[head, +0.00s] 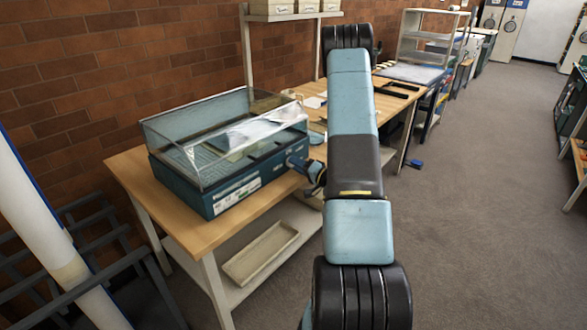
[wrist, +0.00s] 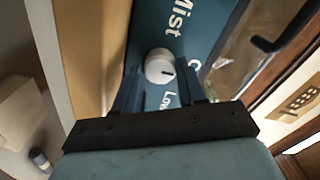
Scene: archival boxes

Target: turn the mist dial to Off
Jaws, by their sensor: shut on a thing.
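The mist dial (wrist: 158,62) is a round white knob on a teal panel (wrist: 205,25) in the wrist view. A short dark mark on it points right and slightly down. The word "Mist" is printed above it, "Low" below it, and a cut-off label starts at its right; I cannot read that one. My gripper (wrist: 160,80) is shut on the dial, one dark finger on each side. In the head view my gripper (head: 308,170) is at the right end of the front of a teal box (head: 230,187) with a clear cover; the dial is hidden there.
The box stands on a wooden bench (head: 140,175) against a brick wall. A shallow tray (head: 262,254) lies on the lower shelf. Dark flat items (head: 398,87) lie farther along the bench. Dark racks (head: 85,245) stand at left. Open floor (head: 480,220) is at right.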

